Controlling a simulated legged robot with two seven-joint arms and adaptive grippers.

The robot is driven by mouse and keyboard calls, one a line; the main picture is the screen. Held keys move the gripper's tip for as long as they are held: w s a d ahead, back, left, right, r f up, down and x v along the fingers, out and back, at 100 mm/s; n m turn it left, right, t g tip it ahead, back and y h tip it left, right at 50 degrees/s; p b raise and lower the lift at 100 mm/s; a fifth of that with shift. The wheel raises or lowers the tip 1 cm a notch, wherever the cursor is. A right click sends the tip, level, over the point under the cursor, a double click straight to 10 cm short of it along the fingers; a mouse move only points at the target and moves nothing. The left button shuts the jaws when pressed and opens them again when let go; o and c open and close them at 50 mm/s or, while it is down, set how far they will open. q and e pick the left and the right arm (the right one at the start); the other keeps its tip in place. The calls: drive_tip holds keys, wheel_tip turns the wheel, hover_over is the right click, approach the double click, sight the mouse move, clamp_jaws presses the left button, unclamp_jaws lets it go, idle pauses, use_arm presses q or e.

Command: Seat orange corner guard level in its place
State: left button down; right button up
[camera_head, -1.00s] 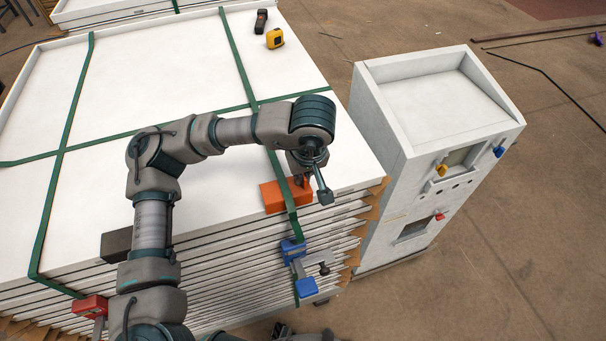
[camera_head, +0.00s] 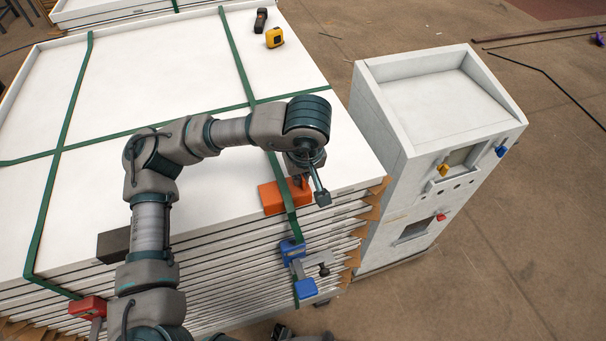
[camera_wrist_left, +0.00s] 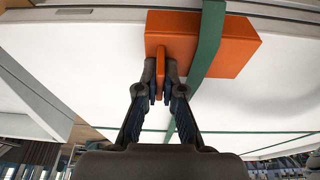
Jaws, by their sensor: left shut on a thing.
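The orange corner guard (camera_head: 271,198) lies at the near right edge of the top white panel. A green strap (camera_head: 290,207) runs over it; in the left wrist view the strap (camera_wrist_left: 208,45) crosses the guard (camera_wrist_left: 236,50) near its middle. My left gripper (camera_head: 303,181) is above the guard at its right part. In the left wrist view my left gripper (camera_wrist_left: 162,95) is shut on the guard's upright orange tab (camera_wrist_left: 161,70). The guard's underside is hidden, so I cannot tell whether it is fully level.
A blue clamp (camera_head: 292,250) hangs on the strap below the guard. A red clamp (camera_head: 88,307) and a dark block (camera_head: 114,245) sit at the left. A white cabinet (camera_head: 440,100) stands close to the right. A yellow tape measure (camera_head: 275,38) lies at the back.

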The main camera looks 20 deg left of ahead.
use_arm(q)
drive_tip(key=shift+w+a, duration=0.1)
drive_tip(key=c, duration=1.5)
unclamp_jaws()
drive_tip(key=shift+o, duration=1.3)
drive_tip(key=shift+w+a+f, duration=0.1)
drive_tip(key=shift+w, duration=0.05)
drive_tip(key=shift+w+a, duration=0.1)
drive_tip(key=shift+s, duration=0.2)
drive_tip(key=shift+d, duration=0.2)
